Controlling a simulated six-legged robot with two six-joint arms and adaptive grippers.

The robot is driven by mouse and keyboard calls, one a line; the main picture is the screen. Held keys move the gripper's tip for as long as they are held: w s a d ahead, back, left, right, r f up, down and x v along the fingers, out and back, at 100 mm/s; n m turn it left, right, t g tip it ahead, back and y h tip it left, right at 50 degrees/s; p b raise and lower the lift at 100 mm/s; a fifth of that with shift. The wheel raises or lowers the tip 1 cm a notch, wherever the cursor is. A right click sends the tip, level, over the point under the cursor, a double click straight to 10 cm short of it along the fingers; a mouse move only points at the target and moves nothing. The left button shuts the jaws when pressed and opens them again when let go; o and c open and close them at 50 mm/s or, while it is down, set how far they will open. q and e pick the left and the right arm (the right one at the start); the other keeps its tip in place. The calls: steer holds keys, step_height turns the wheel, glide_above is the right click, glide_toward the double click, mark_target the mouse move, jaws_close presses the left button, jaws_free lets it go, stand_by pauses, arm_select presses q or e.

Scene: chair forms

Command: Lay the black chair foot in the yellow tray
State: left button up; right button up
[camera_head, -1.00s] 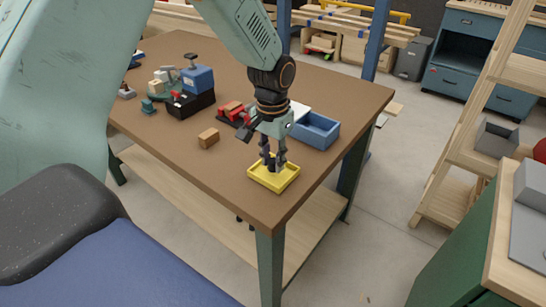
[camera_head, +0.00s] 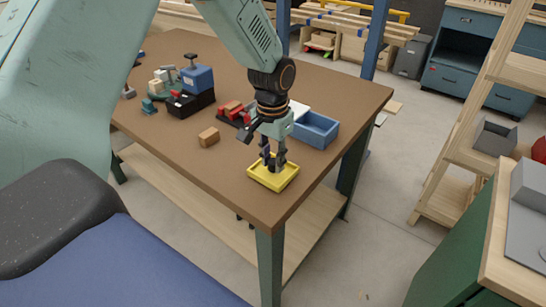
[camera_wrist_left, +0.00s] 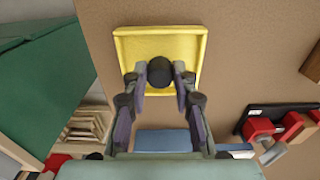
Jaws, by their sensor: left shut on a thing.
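The yellow tray (camera_head: 260,176) lies on the brown table near its front corner. It also shows in the left wrist view (camera_wrist_left: 128,48). My left gripper (camera_head: 273,164) points down over the tray, with its fingertips low inside the tray's outline. In the left wrist view the left gripper (camera_wrist_left: 160,82) is shut on the black chair foot (camera_wrist_left: 160,70), a dark round piece between the fingertips. The foot is seen end-on over the tray; I cannot tell whether it touches the tray floor. My right gripper is not in view.
A blue bin (camera_head: 316,130) stands just behind the tray on the table. A wooden block (camera_head: 209,137) lies to the left. Red and black clamps (camera_head: 232,112) and a blue-topped black tool (camera_head: 196,86) are further back. The table's front edge is close to the tray.

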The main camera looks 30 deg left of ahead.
arm_select(q)
steer(key=shift+f, duration=0.55)
steer(key=o, duration=0.9)
steer(key=shift+o, duration=0.4)
steer(key=o, duration=0.4)
steer(key=shift+r, duration=0.15)
step_height(320, 180, up, 6)
steer(key=p, duration=0.6)
steer(key=shift+f, duration=0.2)
